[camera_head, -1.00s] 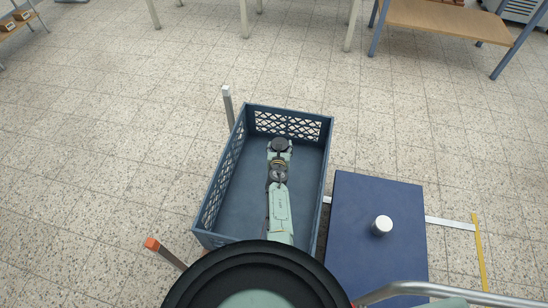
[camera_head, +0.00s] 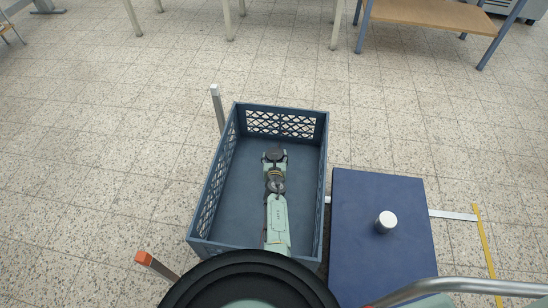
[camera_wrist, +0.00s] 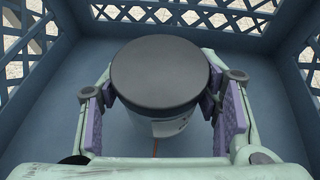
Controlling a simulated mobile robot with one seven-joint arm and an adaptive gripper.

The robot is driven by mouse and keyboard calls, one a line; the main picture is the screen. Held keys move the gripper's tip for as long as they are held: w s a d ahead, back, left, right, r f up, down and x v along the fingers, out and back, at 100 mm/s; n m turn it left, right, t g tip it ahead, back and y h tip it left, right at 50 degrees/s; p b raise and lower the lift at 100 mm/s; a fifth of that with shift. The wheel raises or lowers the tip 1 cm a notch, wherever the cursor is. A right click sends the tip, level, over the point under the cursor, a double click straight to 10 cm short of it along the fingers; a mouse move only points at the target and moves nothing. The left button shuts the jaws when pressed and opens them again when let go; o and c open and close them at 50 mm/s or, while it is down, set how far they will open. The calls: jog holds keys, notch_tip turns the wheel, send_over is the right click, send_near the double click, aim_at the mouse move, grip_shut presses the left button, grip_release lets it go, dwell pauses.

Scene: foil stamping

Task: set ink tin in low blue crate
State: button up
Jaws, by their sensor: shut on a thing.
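The ink tin, a pale can with a dark grey lid, stands upright between my gripper's purple-padded fingers in the wrist view (camera_wrist: 160,72). In the head view its dark round lid (camera_head: 274,155) shows at the far end of my arm. My gripper (camera_head: 275,163) is shut on the tin. Both are within the walls of the low blue crate (camera_head: 240,185), toward its far half. The wrist view shows the crate's lattice walls and floor (camera_wrist: 100,135) around the tin. The tin's base is largely hidden, so I cannot tell whether it touches the crate floor.
A dark blue platform (camera_head: 375,265) with a white cylinder (camera_head: 386,221) stands right of the crate. A grey post (camera_head: 217,105) and an orange-tipped post (camera_head: 157,266) stand at its left. A wooden-topped bench (camera_head: 430,18) is at the back right.

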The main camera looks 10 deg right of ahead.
jog(key=shift+f+b, duration=0.35)
jog(key=shift+f, duration=0.1)
jog(key=o, duration=1.4)
jog(key=shift+s+f, duration=0.1)
jog(key=shift+f, duration=0.05)
jog(key=shift+a, duration=0.1)
jog(key=shift+r+p, duration=0.55)
jog(key=shift+p, duration=0.1)
jog(key=p+v, duration=0.7)
jog(key=v, duration=0.5)
jog(key=shift+r, duration=0.2)
